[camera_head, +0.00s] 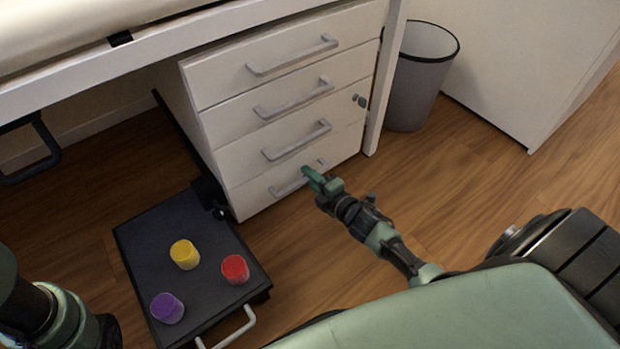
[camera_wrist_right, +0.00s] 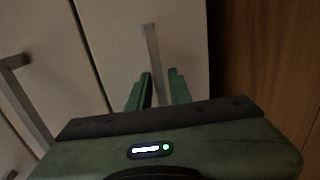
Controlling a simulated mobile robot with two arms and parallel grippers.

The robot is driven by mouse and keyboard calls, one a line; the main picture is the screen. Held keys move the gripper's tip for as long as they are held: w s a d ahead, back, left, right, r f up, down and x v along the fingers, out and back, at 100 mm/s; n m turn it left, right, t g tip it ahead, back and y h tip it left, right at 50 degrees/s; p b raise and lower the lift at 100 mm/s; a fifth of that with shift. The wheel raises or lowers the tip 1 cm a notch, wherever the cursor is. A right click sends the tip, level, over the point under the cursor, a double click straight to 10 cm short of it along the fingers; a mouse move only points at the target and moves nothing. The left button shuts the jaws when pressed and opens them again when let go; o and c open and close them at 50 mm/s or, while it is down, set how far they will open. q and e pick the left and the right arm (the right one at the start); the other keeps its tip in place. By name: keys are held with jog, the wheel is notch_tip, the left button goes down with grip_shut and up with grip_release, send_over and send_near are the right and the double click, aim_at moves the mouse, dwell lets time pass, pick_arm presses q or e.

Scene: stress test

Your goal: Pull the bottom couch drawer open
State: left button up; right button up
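A white drawer unit (camera_head: 213,122) stands under the white couch or bench frame. Its bottom drawer (camera_head: 247,198) looks shut, flush with the drawers above. The bottom drawer has a grey bar handle (camera_head: 288,186), partly hidden by my right gripper (camera_head: 312,176). In the right wrist view, the fingers of my right gripper (camera_wrist_right: 158,90) are apart, with a grey bar handle (camera_wrist_right: 151,50) showing between and beyond them. I cannot tell whether they touch it. My left arm shows at the lower left in the head view, but its gripper is out of view.
A low dark platform (camera_head: 150,240) with a pale handle (camera_head: 236,330) stands left of the drawer unit. It bears a yellow cylinder (camera_head: 184,254), a red one (camera_head: 235,269) and a purple one (camera_head: 167,308). A grey bin (camera_head: 415,85) stands right. Wooden floor (camera_head: 450,190) before it is clear.

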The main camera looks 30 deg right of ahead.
jog(key=shift+c, duration=0.3)
grip_shut()
dwell(1.1)
